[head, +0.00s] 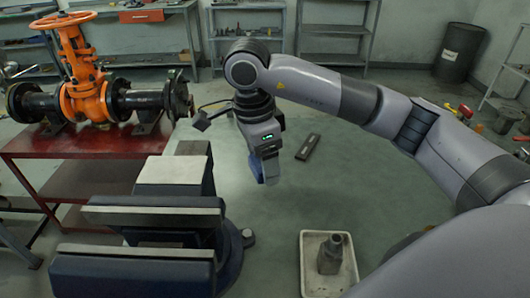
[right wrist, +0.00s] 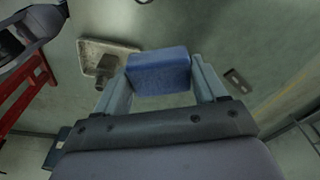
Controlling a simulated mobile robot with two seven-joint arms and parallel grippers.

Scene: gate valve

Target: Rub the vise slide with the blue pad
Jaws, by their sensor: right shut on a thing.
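The vise (head: 150,240) stands at the lower left of the head view, dark blue with pale jaw faces. Its pale flat slide block (head: 172,172) shows behind the jaws. My right gripper (head: 266,178) hangs to the right of the vise, apart from it, pointing down. The right wrist view shows my right gripper (right wrist: 160,85) shut on the blue pad (right wrist: 158,70), a plain rectangular block between both fingers. In the head view the pad (head: 271,170) is mostly hidden by the gripper. My left gripper is out of view.
A white tray (head: 308,236) holding a grey metal part (head: 330,254) is right of the vise. A dark flat bar (head: 308,147) lies behind the tray. An orange gate valve (head: 85,95) stands on a red table (head: 70,180) at left. Green surface between vise and tray is clear.

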